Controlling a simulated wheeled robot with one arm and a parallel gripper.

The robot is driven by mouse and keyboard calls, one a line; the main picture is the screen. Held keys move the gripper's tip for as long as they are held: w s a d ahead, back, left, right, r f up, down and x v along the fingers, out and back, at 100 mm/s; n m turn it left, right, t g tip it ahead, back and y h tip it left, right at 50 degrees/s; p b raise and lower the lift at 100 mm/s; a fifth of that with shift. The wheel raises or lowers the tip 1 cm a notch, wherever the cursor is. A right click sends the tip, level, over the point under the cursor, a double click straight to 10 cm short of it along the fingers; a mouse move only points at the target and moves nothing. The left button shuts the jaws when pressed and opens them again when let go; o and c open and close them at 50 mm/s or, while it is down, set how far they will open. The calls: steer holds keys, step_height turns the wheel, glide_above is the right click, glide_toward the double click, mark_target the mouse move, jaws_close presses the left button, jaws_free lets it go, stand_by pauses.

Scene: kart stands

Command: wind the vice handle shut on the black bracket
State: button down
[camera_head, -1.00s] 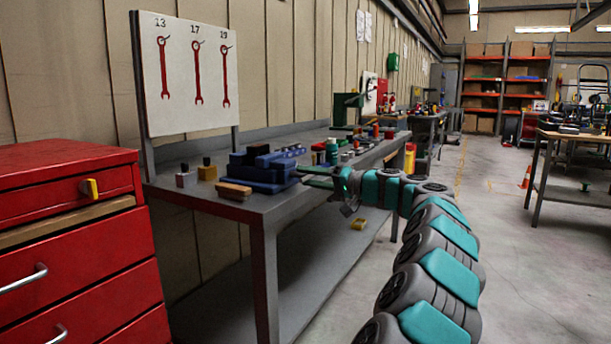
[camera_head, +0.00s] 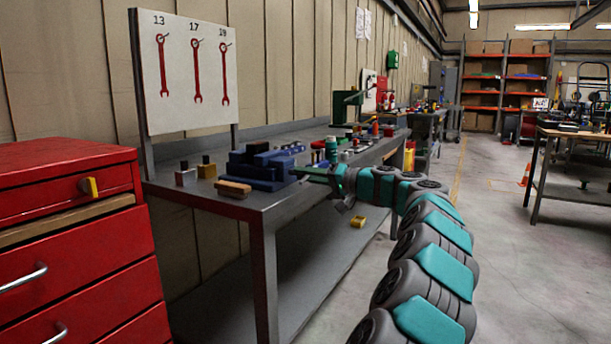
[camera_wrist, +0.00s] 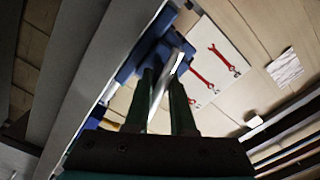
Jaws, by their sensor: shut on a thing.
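The blue vice (camera_head: 268,180) stands on the grey bench near its front edge; it also shows in the wrist view (camera_wrist: 152,42). My gripper (camera_head: 300,170) reaches its right side from the right. In the wrist view my gripper (camera_wrist: 165,82) has its two green fingers shut on the pale metal vice handle (camera_wrist: 161,88), which runs between them towards the vice. I cannot clearly make out the black bracket; a dark piece at the top of the vice (camera_head: 257,147) is too small to tell.
A wooden-topped block (camera_head: 233,188) and small blocks (camera_head: 207,169) lie left of the vice. A green bottle (camera_head: 331,151) and other tools stand behind my gripper. A red drawer cabinet (camera_head: 80,240) is at the left.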

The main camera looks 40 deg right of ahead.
steer(key=shift+f+b, duration=0.1)
steer(key=shift+b, duration=0.3)
steer(key=shift+f+n+b, duration=0.2)
steer(key=shift+n+b, duration=0.4)
steer(key=shift+b, duration=0.3)
steer(key=n+b, duration=0.3)
steer(key=b, duration=0.1)
steer(key=shift+f+b, duration=0.1)
steer(key=shift+b, duration=0.2)
steer(key=n+b, duration=0.2)
steer(key=n, duration=0.1)
steer(key=shift+r+n, duration=0.2)
steer(key=shift+n, duration=0.1)
steer(key=n, duration=0.3)
steer(key=shift+d+b, duration=0.1)
steer(key=shift+b, duration=0.2)
steer(key=n+b, duration=0.1)
steer(key=n, duration=0.8)
steer(key=shift+r+n, duration=0.1)
steer(key=shift+n, duration=0.3)
steer(key=shift+r+n, duration=0.1)
steer(key=shift+n, duration=0.7)
